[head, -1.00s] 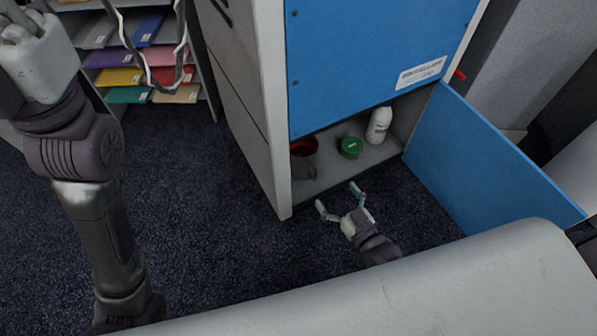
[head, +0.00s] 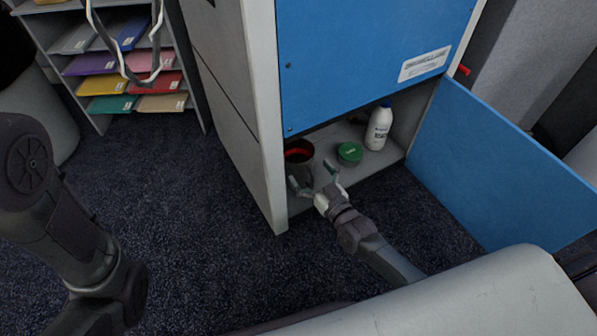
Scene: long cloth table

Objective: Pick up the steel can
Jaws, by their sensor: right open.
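A grey can with a red inside or top (head: 299,157), which looks like the steel can, stands at the left of the low shelf in the cabinet. The cabinet's side panel is close on its left. My right gripper (head: 312,175) is open at the shelf's front edge, its fingers spread in front of the can. The fingers partly cover the lower part of the can, and I cannot tell whether they touch it. My left gripper is out of view.
A green-lidded container (head: 350,153) and a white bottle (head: 378,128) stand on the shelf (head: 364,172) right of the can. A blue door (head: 495,165) is swung open at the right. A blue panel (head: 370,60) closes the space above. Carpet lies in front.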

